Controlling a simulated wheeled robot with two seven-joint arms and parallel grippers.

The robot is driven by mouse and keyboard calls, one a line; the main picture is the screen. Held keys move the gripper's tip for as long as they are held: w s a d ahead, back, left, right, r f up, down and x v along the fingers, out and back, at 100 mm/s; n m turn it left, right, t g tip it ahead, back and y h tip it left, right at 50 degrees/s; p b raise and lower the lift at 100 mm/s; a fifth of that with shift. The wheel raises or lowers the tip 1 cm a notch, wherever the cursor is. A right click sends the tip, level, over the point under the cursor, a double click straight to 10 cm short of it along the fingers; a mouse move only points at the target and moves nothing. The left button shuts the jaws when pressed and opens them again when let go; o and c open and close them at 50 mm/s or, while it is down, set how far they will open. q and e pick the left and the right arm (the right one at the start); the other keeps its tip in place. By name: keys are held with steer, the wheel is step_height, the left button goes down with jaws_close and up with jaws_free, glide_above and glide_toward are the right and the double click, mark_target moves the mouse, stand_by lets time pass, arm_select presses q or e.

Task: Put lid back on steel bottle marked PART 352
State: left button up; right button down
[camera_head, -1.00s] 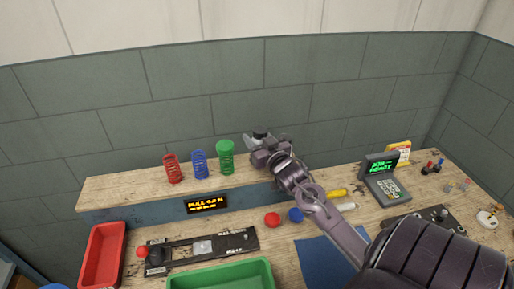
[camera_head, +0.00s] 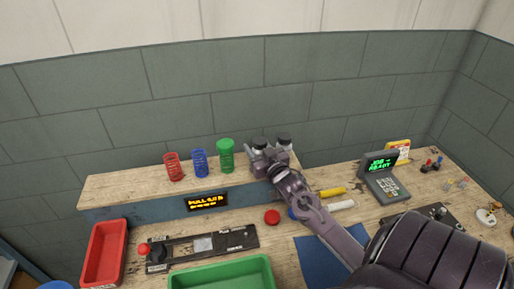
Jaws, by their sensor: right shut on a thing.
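My right gripper (camera_head: 270,147) is over the right end of the raised wooden shelf, just right of the green spring. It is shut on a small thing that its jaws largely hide. Two small grey shapes with dark tops show at the gripper, one at its left (camera_head: 259,142) and one at its right (camera_head: 285,141). I cannot tell which is bottle, lid or finger. No PART 352 marking is readable. My left gripper is not in view.
Red (camera_head: 174,167), blue (camera_head: 200,163) and green (camera_head: 226,156) coil springs stand on the shelf (camera_head: 130,188). A red bin (camera_head: 104,252), a green bin (camera_head: 222,275), a red disc (camera_head: 272,217) and a keypad terminal (camera_head: 382,177) are on the bench. The rear wall is close behind.

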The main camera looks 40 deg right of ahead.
steer(key=c, duration=0.9)
jaws_free()
steer(key=shift+o, duration=0.7)
steer(key=b+v, duration=0.2)
steer(key=v, duration=1)
steer(key=shift+b, duration=0.35)
steer(key=shift+s, duration=0.1)
